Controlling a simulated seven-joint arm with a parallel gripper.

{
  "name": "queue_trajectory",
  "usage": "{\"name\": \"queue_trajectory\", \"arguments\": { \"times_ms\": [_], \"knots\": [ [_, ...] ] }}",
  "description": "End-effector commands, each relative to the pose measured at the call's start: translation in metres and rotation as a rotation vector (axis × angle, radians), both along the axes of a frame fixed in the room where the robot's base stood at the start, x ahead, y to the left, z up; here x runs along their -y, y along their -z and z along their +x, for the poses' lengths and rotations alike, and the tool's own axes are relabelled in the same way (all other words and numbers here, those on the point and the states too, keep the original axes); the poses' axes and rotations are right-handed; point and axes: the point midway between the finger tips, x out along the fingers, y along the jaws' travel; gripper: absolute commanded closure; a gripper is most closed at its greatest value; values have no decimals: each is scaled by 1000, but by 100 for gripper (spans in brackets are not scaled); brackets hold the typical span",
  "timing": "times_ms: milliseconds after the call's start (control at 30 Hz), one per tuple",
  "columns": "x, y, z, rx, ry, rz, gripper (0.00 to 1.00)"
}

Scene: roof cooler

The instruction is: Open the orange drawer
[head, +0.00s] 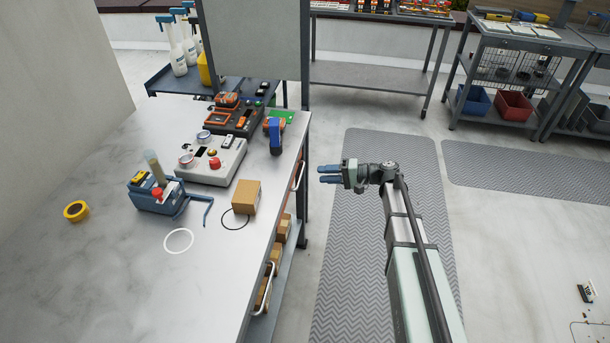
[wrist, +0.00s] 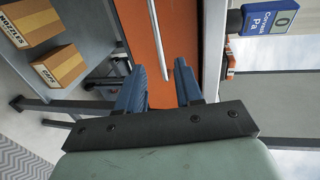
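The orange drawer front (wrist: 188,30) fills the middle of the wrist view, with a thin silver bar handle (wrist: 155,30) on it. The drawer looks shut. My gripper (wrist: 160,66) has its blue fingers apart with nothing between them. In the wrist view one end of the handle lines up between the fingertips. In the head view my gripper (head: 322,174) is right of the handle, with a gap between them.
The bench top (head: 120,260) holds a cardboard box (head: 246,197), a grey control box (head: 212,160) and a blue gauge (head: 275,135) near the edge. A second handle (head: 264,290) is nearer. Cardboard boxes (wrist: 60,67) sit on the shelf below.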

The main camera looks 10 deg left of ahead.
Motion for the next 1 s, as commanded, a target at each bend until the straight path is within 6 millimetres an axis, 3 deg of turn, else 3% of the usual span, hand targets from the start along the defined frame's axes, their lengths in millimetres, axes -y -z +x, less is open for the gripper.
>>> {"name": "queue_trajectory", "arguments": {
  "times_ms": [200, 433, 933, 1000],
  "knots": [
    [-38, 8, 1, 0, -1, 0, 64],
    [-65, 14, 0, -1, 0, -1, 64],
    [-75, 16, 0, -1, 2, -2, 64],
    [-75, 16, 0, -1, 2, -2, 71]
  ]
}}
